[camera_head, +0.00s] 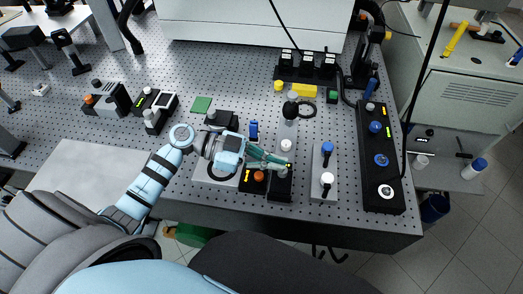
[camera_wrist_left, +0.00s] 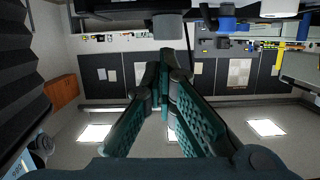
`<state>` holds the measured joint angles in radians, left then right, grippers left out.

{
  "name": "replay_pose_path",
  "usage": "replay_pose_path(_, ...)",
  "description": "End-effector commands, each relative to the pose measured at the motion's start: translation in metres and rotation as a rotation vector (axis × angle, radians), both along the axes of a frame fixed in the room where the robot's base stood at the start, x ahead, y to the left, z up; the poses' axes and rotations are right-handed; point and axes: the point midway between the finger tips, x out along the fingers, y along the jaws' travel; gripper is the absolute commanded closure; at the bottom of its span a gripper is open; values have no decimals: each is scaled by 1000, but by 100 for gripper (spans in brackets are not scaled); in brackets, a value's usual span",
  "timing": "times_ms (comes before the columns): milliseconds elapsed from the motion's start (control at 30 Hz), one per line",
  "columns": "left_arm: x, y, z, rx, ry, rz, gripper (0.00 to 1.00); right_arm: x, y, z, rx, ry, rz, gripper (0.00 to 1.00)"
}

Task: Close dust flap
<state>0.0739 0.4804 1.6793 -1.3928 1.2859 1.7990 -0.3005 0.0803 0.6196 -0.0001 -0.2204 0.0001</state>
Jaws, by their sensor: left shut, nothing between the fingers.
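My left gripper (camera_head: 284,165) reaches in from the left over the front of the perforated optics table. Its teal fingers are closed together with nothing between them. Its tips are at a small black device (camera_head: 280,190) near the table's front edge; I cannot tell whether they touch it. A black box with an orange knob (camera_head: 259,176) sits just left of that device, partly under the fingers. I cannot clearly make out the dust flap or how far open it is. In the left wrist view, the shut fingers (camera_wrist_left: 167,55) point at a grey cylinder (camera_wrist_left: 167,27). My right gripper is not in view.
A grey plate with blue and white knobs (camera_head: 325,172) stands right of the gripper. A long black unit (camera_head: 382,160) lies farther right. A post with a black top (camera_head: 290,108) stands behind the tips.

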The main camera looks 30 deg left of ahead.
Motion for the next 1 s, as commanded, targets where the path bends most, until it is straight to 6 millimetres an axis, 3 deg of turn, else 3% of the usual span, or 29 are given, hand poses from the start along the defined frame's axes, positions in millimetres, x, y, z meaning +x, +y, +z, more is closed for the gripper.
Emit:
replay_pose_path(267, -1, 5, 48, 0, 1, 12, 100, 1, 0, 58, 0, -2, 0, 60)
replay_pose_path(400, -14, 47, 46, 10, 3, 12, 100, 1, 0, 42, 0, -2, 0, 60)
replay_pose_path(600, -27, 89, 57, 4, 3, 12, 100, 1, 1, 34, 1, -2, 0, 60)
replay_pose_path(1000, -30, 97, 62, -1, 0, 11, 100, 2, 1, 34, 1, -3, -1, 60)
